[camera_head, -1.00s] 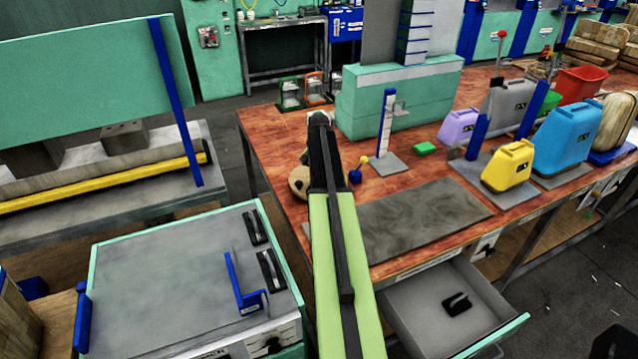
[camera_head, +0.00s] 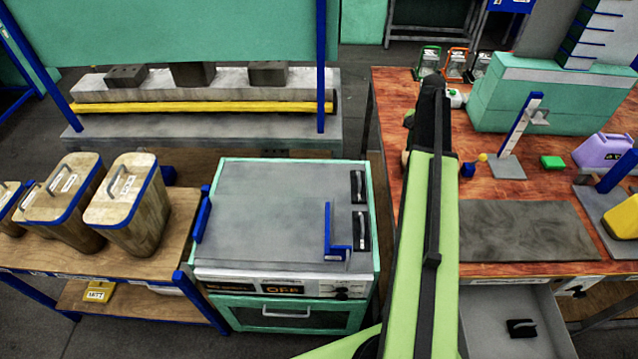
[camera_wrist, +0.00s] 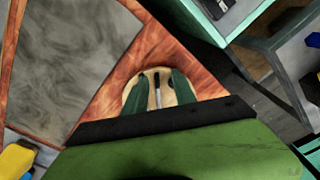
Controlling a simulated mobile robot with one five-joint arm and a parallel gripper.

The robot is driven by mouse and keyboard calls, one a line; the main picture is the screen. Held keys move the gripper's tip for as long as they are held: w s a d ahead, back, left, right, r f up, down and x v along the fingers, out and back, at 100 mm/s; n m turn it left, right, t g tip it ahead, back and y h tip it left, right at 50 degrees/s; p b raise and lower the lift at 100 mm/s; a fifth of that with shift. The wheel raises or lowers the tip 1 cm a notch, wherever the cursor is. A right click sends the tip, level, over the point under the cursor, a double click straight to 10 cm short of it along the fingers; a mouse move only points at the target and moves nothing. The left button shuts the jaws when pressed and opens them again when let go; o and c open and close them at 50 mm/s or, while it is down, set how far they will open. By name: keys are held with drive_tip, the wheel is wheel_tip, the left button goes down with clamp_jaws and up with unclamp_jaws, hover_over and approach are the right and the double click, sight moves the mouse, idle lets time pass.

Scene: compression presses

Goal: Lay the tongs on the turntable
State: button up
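A round pale wooden disc (camera_wrist: 130,103), possibly the turntable, lies on the red-brown worktop and shows in the wrist view. My gripper (camera_wrist: 158,90) is above it, its two dark green fingers apart. A thin pale and dark rod (camera_wrist: 157,96) shows between the fingers; I cannot tell whether it lies on the disc or what it is. In the head view my arm hides most of the disc, and the gripper tip (camera_head: 433,88) is over the worktop's left part. I cannot make out the tongs for certain; a small black object (camera_head: 521,328) lies in the open drawer.
The worktop (camera_head: 400,90) carries a grey mat (camera_head: 525,230), a blue cube (camera_head: 467,170), a green block (camera_head: 553,162) and an upright gauge (camera_head: 520,125). A drawer (camera_head: 490,305) stands open below. An oven-like unit (camera_head: 270,215) and a shelf with wooden canisters (camera_head: 125,205) are left.

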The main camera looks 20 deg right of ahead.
drive_tip(key=s+a+n, duration=0.3)
drive_tip(key=a+n, duration=0.2)
drive_tip(key=a, duration=1.6)
drive_tip(key=s+a+n, duration=0.3)
drive_tip(key=a+n, duration=0.3)
drive_tip(key=a, duration=1.6)
drive_tip(key=shift+n, duration=0.3)
drive_tip(key=shift+d+f+b, duration=0.1)
drive_tip(key=shift+f+b, duration=0.55)
drive_tip(key=shift+b, duration=0.05)
drive_tip(key=shift+s, duration=0.1)
